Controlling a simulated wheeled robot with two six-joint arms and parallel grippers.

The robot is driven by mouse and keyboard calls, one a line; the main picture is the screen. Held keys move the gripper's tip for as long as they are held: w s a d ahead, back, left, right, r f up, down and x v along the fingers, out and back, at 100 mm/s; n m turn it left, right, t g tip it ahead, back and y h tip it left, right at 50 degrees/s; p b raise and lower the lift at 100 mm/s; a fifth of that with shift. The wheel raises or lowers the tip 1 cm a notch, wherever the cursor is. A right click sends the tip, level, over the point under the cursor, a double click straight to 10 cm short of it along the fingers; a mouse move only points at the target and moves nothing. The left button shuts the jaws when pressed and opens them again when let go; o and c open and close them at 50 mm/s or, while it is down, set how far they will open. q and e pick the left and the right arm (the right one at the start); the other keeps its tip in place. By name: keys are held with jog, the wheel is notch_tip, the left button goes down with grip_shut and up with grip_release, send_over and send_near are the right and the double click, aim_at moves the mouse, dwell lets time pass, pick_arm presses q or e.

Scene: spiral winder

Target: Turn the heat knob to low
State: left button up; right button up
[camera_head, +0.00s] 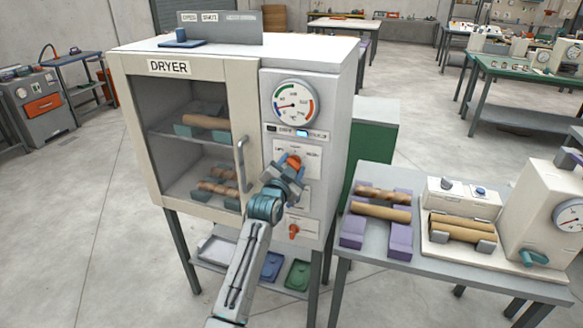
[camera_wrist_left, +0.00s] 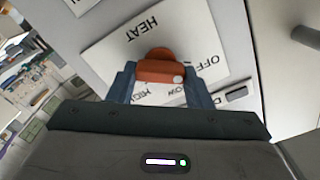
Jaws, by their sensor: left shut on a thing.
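The heat knob is an orange-red knob (camera_wrist_left: 160,70) on a white plate (camera_wrist_left: 112,38) marked HEAT, with OFF and other labels partly covered. In the head view the heat knob (camera_head: 294,160) sits on the dryer's right panel, below the round dial. My left gripper (camera_head: 288,170) is at the panel, shut on the heat knob. In the left wrist view its two blue-grey fingers (camera_wrist_left: 160,84) press the knob from both sides. The wrist picture is turned, and the gripper hides part of the plate. My right gripper is not in view.
The dryer (camera_head: 186,68) has a glass door with a vertical handle (camera_head: 241,165) just left of my gripper. A second orange knob (camera_head: 293,230) sits lower on the panel. A table with rolls on holders (camera_head: 375,262) stands to the right.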

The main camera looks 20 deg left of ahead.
pick_arm(q)
jog(key=m, duration=0.4)
jog(key=m+b, duration=0.1)
jog(key=m, duration=0.4)
jog(key=shift+d+f, duration=0.1)
jog(key=shift+f, duration=0.1)
jog(key=shift+m+b, duration=0.3)
jog(key=shift+m, duration=0.6)
jog(key=o, duration=1)
